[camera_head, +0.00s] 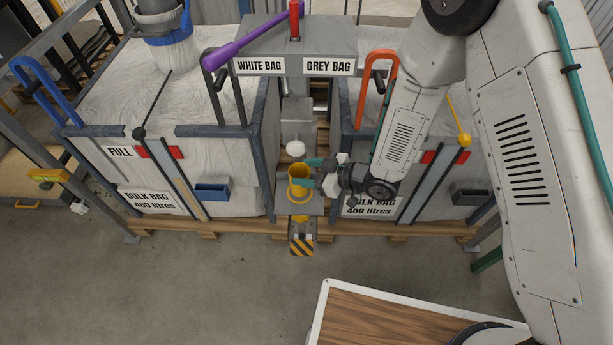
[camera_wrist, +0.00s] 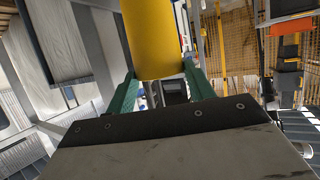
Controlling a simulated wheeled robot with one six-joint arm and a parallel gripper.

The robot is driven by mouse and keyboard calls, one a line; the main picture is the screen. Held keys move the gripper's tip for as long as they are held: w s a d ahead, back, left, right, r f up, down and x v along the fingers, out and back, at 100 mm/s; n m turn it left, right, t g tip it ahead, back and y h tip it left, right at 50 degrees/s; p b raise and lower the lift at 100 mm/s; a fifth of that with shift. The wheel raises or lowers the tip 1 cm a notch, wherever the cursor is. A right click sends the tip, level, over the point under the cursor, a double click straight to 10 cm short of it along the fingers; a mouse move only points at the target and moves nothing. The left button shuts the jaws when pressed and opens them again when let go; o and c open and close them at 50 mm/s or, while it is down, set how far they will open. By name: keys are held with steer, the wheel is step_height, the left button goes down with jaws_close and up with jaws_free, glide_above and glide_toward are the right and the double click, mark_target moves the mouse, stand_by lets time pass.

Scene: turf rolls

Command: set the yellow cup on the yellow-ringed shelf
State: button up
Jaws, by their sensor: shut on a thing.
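The yellow cup (camera_head: 299,180) is upright in the head view, its open top facing up. My gripper (camera_head: 309,172) reaches it from the right, with its teal fingers closed around its sides. In the wrist view the cup (camera_wrist: 153,40) fills the top middle, between the two teal fingers. The small grey shelf (camera_head: 313,206) is directly below the cup, between the two bulk bags. A yellow ring (camera_head: 299,198) shows around the cup's base. I cannot tell whether the base touches the shelf.
A white rounded knob or spout (camera_head: 296,149) is just behind and above the cup. Framed bulk bags stand at left (camera_head: 180,165) and right (camera_head: 360,120). A purple lever (camera_head: 250,42) is above. A striped block (camera_head: 302,241) is below the shelf.

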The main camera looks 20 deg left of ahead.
steer(key=shift+w+a+f, duration=0.2)
steer(key=shift+w+a, duration=0.15)
steer(key=shift+w, duration=0.1)
step_height(320, 180, down, 3)
steer(key=shift+f, duration=0.1)
steer(key=o, duration=1.3)
steer(key=shift+f, duration=0.1)
steer(key=v, duration=1.2)
